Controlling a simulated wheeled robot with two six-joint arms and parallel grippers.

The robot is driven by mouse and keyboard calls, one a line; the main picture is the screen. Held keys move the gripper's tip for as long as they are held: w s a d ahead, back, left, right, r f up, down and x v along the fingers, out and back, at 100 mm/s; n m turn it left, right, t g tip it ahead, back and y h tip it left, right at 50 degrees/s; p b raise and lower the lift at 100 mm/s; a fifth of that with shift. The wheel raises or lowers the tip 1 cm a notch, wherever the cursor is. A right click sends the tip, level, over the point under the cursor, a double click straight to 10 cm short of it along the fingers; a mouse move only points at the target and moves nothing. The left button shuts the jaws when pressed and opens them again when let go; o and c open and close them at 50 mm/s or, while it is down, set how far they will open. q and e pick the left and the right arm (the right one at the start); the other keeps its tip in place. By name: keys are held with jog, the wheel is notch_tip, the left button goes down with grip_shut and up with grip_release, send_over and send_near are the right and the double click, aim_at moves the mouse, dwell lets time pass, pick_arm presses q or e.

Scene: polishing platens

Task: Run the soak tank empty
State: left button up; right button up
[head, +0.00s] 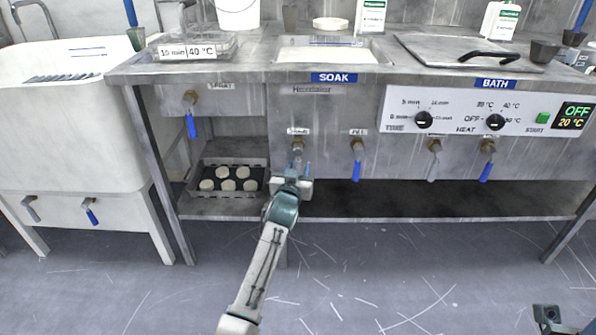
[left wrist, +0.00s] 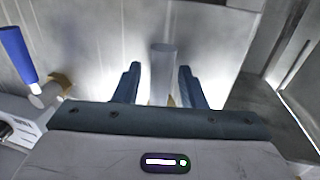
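The soak tank (head: 330,54) is the middle basin in the counter, above the blue SOAK sign (head: 334,77); pale liquid shows in it. Two valves are on the panel below. The left one (head: 297,146) is brass, and its small label is too blurred to read surely. The right one has a blue lever (head: 356,171) hanging down. My left gripper (head: 292,175) is at the left valve. In the left wrist view the gripper (left wrist: 160,85) is open, with a grey lever (left wrist: 163,62) between its fingers and gaps on both sides. My right gripper (head: 547,318) shows only partly at the lower right.
A tray (head: 233,193) of several pale discs is on the lower shelf, left of my left gripper. The bath panel (head: 462,118) shows OFF and 20 °C, with more valves below. A white sink (head: 60,150) stands at left. The floor in front is clear.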

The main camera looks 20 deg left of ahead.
pick_arm(q)
grip_shut()
